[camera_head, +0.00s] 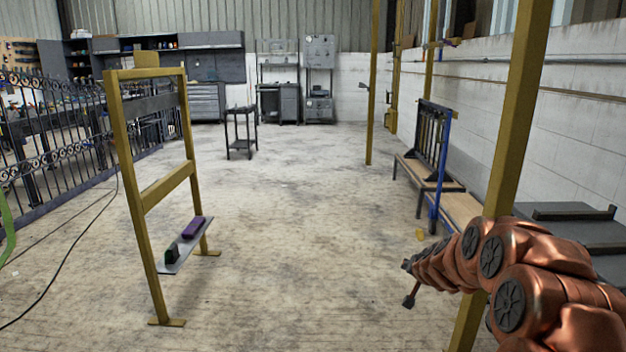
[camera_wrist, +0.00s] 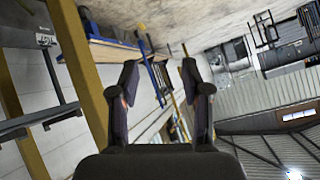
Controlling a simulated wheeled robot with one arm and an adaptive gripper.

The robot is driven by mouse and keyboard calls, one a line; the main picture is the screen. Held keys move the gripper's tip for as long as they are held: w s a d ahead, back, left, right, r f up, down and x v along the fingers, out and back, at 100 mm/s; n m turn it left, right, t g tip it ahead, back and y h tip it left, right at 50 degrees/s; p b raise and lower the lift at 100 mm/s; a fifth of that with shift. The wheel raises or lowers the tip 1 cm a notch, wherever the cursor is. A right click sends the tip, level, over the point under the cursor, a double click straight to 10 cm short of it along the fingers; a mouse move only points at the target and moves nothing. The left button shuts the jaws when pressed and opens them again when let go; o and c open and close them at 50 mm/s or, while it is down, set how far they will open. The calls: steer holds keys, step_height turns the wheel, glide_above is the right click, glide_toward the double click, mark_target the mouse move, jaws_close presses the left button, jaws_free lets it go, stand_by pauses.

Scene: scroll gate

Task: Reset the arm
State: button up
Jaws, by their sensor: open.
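My copper-coloured arm reaches in from the lower right of the head view, in front of a yellow post. My gripper (camera_head: 408,282) is at its left end, small and dark there, above the floor. In the wrist view my gripper (camera_wrist: 160,85) shows two dark fingers spread well apart, with nothing between them. The wrist view is strongly tilted, with the wall, bench and roof turned on their sides.
A yellow post (camera_head: 522,110) stands right beside my arm. A yellow frame (camera_head: 165,187) at left carries a shelf (camera_head: 172,262) with a purple box (camera_head: 193,227). A bench (camera_head: 425,172) lines the right wall. The middle floor (camera_head: 300,210) is clear. A black cable (camera_head: 75,262) lies at left.

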steer(key=s+a+r+n+g+y, duration=0.1)
steer(key=s+a+n+g+y, duration=0.15)
steer(key=s+a, duration=0.65)
steer(key=s+a+r+n+g+y, duration=0.1)
steer(key=s+a+n+g, duration=0.3)
steer(key=s, duration=0.9)
steer(key=s+d+g+h, duration=0.2)
steer(key=s+g, duration=0.5)
steer(key=s, duration=2.6)
step_height(320, 180, up, 27)
steer(key=s+t+p, duration=0.1)
steer(key=p, duration=2.3)
steer(key=shift+d+f+p, duration=0.2)
steer(key=shift+p, duration=0.1)
